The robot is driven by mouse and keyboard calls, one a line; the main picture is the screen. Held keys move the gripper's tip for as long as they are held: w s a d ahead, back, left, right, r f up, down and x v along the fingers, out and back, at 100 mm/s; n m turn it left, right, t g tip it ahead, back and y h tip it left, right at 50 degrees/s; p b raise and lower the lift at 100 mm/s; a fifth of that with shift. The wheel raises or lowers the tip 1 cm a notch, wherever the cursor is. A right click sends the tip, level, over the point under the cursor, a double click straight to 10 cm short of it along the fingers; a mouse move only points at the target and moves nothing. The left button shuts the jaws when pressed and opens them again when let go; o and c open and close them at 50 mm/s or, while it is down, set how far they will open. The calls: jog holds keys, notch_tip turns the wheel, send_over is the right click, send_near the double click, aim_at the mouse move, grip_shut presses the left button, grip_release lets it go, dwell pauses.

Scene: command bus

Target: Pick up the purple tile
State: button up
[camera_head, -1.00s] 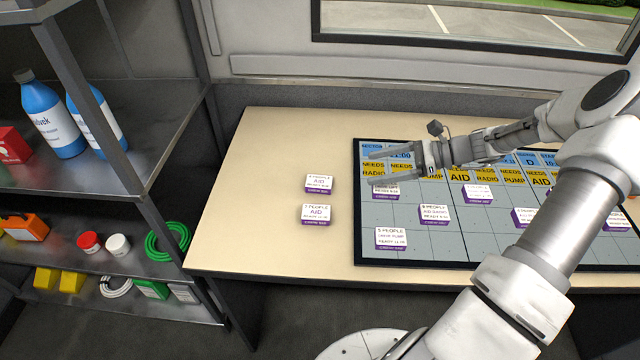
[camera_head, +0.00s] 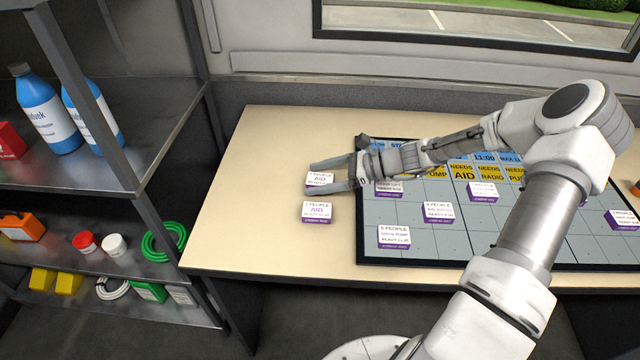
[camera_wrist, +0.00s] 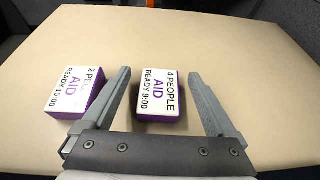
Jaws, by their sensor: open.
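Two white-topped tiles with purple sides lie on the tan tabletop left of the board. The far tile (camera_head: 320,179) reads "AID" and lies between the open fingers of my gripper (camera_head: 313,177). In the wrist view this far tile (camera_wrist: 161,94), marked "4 PEOPLE AID READY 9:00", lies between the two fingertips (camera_wrist: 160,75), apparently with gaps on both sides. The near tile (camera_head: 317,211) is outside the fingers; in the wrist view this tile (camera_wrist: 76,90), marked "2 PEOPLE AID READY 10:00", is left of the left finger, close to it.
A dark gridded board (camera_head: 385,250) with several similar purple-edged tiles lies right of the gripper, partly under my arm. A metal shelf (camera_head: 150,95) with bottles and supplies stands at the left. The tan table (camera_head: 250,200) is clear left of the tiles.

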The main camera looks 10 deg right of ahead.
jog(key=shift+w+a+f, duration=0.2)
jog(key=shift+a+f, duration=0.05)
jog(key=shift+a, duration=0.3)
jog(key=c, duration=1.5)
jog(key=shift+o, duration=0.2)
jog(key=shift+r, duration=0.15)
